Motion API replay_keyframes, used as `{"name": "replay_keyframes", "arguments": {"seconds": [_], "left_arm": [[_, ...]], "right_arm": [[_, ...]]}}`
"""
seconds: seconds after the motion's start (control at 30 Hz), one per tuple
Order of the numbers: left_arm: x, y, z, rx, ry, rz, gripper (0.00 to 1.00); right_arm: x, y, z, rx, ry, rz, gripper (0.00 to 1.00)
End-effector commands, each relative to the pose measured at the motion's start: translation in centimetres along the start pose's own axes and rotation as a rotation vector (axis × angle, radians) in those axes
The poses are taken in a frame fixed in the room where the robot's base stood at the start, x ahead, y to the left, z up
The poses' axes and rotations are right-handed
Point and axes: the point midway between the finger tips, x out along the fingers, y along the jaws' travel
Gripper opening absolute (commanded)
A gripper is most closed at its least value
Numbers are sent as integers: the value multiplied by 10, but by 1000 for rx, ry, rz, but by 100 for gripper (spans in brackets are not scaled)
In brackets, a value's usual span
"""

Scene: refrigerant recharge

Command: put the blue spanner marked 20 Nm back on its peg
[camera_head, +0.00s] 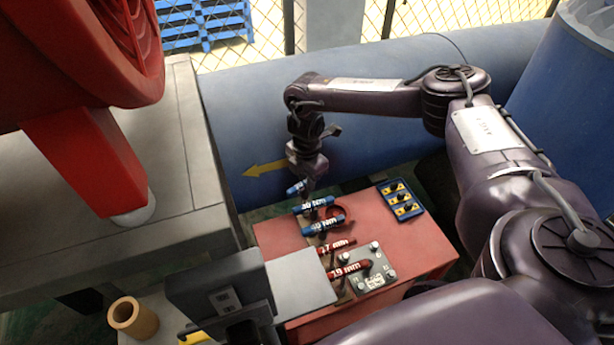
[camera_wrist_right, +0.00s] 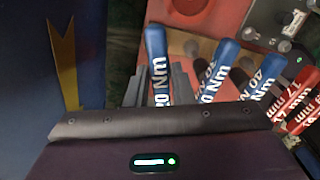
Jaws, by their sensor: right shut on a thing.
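My right gripper (camera_head: 303,178) is shut on a blue spanner (camera_head: 296,187), beyond the far end of the spanner row on the red bench. In the right wrist view the right gripper (camera_wrist_right: 157,95) has the blue spanner (camera_wrist_right: 156,45) between its fingers. Its white marking ends in "0 Nm"; the first digit is hard to read. The blue 30 Nm spanner (camera_head: 314,204) and blue 40 Nm spanner (camera_head: 323,226) are in the row beside it. I cannot make out the empty peg. My left gripper is not in view.
The red 17 mm spanner (camera_head: 338,245) and red 19 mm spanner (camera_head: 350,269) continue the row. A grey plate with knobs (camera_head: 374,277) and a blue tray with black pieces (camera_head: 400,201) are on the red bench (camera_head: 425,255). A large blue pipe (camera_head: 250,110) runs behind.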

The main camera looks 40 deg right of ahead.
Motion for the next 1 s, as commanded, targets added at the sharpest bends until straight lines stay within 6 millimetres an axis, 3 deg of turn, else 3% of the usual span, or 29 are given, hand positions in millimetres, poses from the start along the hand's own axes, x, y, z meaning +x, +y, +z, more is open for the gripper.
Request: {"name": "replay_keyframes", "arguments": {"seconds": [0.47, 0.5, 0.7, 1.0], "left_arm": [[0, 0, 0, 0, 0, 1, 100], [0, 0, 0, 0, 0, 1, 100], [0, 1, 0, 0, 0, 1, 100], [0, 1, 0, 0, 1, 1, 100]], "right_arm": [[14, 0, 0, 0, 1, 1, 0], [15, 1, 0, 0, 1, 2, 22], [14, 0, 0, 0, 0, 1, 46], [12, 0, 0, 0, 0, 1, 46]]}}
